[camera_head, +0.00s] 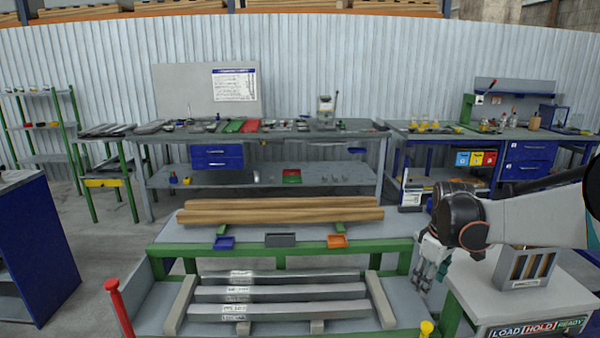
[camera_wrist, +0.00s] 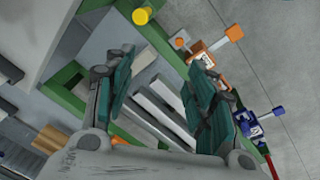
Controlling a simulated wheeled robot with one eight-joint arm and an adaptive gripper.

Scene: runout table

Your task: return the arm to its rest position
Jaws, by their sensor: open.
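My arm reaches in from the right edge in the head view. My gripper (camera_head: 430,268) hangs pointing down at the right end of the green-framed runout table (camera_head: 395,245). In the wrist view my gripper (camera_wrist: 165,95) shows two teal finger pads spread wide apart, with nothing between them. Grey bars on the lower shelf show beyond the fingers. Part of the table's right end is hidden behind my gripper.
Wooden logs (camera_head: 280,216) lie on the table top, with blue, grey and orange trays (camera_head: 280,240) at its front. Grey bars (camera_head: 280,291) lie below. A slotted holder (camera_head: 523,267) stands on a side table (camera_head: 490,290) under my arm. A red-topped post (camera_head: 112,285) stands at left.

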